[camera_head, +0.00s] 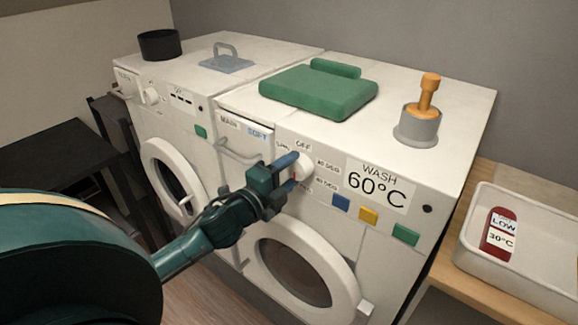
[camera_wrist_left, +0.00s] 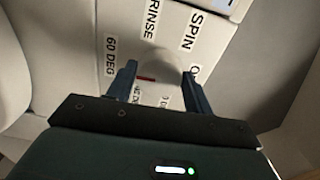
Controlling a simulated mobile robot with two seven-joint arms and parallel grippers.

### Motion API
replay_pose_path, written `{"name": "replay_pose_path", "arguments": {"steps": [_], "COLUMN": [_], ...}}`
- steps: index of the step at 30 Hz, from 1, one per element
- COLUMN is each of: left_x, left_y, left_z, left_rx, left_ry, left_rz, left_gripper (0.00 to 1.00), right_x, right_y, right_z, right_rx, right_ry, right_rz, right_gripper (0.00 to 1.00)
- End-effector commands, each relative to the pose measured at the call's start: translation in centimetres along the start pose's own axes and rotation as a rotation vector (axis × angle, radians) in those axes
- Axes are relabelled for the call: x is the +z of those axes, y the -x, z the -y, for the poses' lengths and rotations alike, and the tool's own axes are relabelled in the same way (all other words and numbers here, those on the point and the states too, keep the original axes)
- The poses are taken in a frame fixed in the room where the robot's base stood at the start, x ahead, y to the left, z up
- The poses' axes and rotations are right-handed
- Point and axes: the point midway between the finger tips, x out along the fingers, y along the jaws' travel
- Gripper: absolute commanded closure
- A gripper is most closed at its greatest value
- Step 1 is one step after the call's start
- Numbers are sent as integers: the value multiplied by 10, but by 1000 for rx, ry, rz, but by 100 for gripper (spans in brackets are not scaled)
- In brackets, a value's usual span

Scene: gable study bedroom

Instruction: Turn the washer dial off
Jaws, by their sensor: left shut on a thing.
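The washer (camera_head: 330,225) is the nearer white machine, with a "WASH 60°C" sign (camera_head: 377,186) on its front. Its white round dial (camera_head: 304,167) is ringed by labels, with OFF (camera_head: 303,146) above it and SPIN to its upper left. My left gripper (camera_head: 291,172) is shut on the dial, one finger at its upper side and one lower. In the left wrist view the dial (camera_wrist_left: 162,68) sits between the two fingers, with a red mark near the left finger. RINSE, SPIN and 60 DEG labels show there; others are partly hidden. My right gripper is not in view.
At right, a white tray (camera_head: 470,240) holds a red tag (camera_head: 499,234). Below the dial is a round door (camera_head: 295,270).

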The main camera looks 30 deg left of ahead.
Motion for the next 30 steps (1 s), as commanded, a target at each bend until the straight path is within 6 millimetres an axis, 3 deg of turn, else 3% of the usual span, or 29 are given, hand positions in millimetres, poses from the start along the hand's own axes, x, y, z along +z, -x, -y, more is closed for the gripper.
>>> {"name": "replay_pose_path", "arguments": {"steps": [30], "left_x": [-2], "left_y": [0], "left_z": [-4], "left_rx": [-1], "left_ry": [967], "left_rz": [1], "left_gripper": [71], "right_x": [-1], "right_y": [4], "right_z": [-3], "right_rx": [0], "right_ry": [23], "right_rz": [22], "right_gripper": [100]}}
